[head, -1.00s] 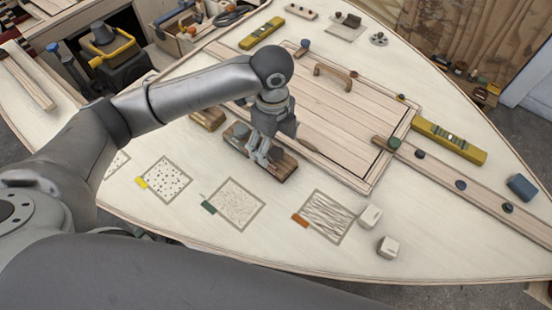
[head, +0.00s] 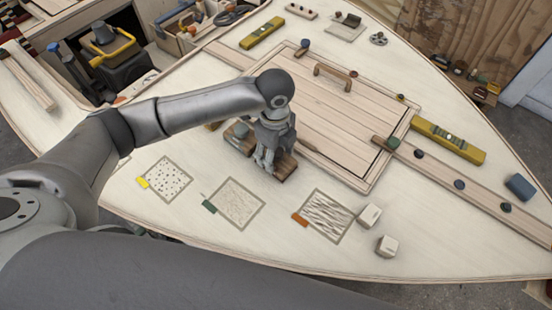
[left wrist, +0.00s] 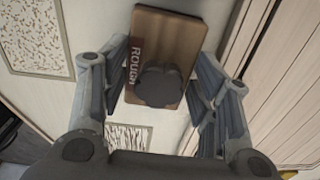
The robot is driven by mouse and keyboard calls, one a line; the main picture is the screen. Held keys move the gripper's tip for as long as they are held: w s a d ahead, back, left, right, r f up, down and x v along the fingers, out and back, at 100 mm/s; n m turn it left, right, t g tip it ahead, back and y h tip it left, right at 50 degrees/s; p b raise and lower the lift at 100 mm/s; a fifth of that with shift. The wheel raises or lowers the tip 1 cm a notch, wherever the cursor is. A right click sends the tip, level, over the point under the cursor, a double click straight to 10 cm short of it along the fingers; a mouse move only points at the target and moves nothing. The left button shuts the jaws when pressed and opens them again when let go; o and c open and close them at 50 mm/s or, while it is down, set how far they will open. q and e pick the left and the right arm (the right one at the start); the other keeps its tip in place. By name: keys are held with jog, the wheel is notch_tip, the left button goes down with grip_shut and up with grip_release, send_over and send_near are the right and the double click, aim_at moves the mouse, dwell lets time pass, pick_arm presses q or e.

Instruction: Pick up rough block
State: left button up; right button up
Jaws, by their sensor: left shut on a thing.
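The rough block (left wrist: 172,35) is a brown block with a red-brown "ROUGH" label and a dark round knob, seen in the left wrist view between my fingers. In the head view its brown end (head: 287,168) shows beside my fingers, low at the deck; the gripper hides much of it. My left gripper (head: 264,166) points down and is shut on the block. It also shows in the left wrist view (left wrist: 158,95), one finger on each side of the block. I cannot tell whether the block is clear of the deck. My right gripper is not in view.
A hatch panel (head: 340,108) with a wooden handle lies right of the gripper. Three texture swatches, dotted (head: 165,180), speckled (head: 236,203) and wavy (head: 326,215), lie in front. Two pale cubes (head: 369,215) stand near the front edge. A yellow level (head: 447,141) lies at right.

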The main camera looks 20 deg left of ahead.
pick_arm(q)
jog(key=shift+r, duration=0.15)
jog(key=shift+c, duration=0.2)
jog(key=shift+r, duration=0.25)
notch_tip(320, 180, up, 2)
jog(key=shift+w+b, duration=0.1)
jog(key=shift+b, duration=0.25)
jog(key=s+a+r, duration=0.4)
jog(key=s+r, duration=0.6)
jog(key=s, duration=0.3)
jog(key=shift+s+r, duration=0.15)
jog(key=shift+s, duration=0.15)
